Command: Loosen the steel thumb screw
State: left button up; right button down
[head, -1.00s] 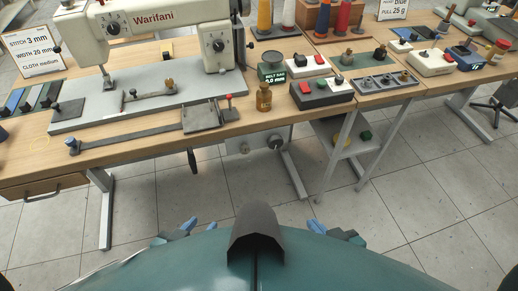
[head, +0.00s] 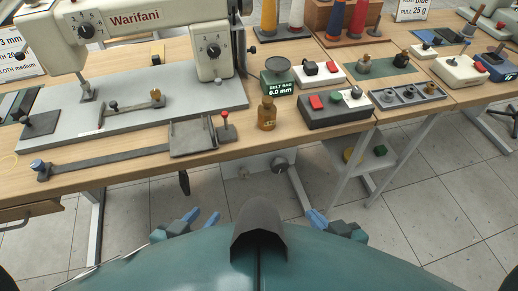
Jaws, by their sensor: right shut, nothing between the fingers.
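A bar-shaped guide lies on the grey bed plate (head: 200,97) of the sewing machine. It carries a dark grey knob (head: 113,106) at its left and a brass-coloured knob (head: 155,97) at its right. The grey knob looks like the steel thumb screw, but it is too small to be certain. My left gripper (head: 202,217) is open and empty, low in front of the table. My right gripper (head: 317,218) is shut and empty, also in front of the table and further right. Both grippers are well apart from the guide.
The Warifani sewing machine (head: 150,38) stands over the bed plate. A long arm with a blue knob (head: 37,165) runs along the table front. A brown bottle (head: 267,115) and a dark box with buttons (head: 335,111) stand at right. Floor is free before the table.

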aim_at(243, 174)
jog(key=l, duration=0.7)
jog(key=k+l, duration=0.15)
jog(key=l, duration=0.55)
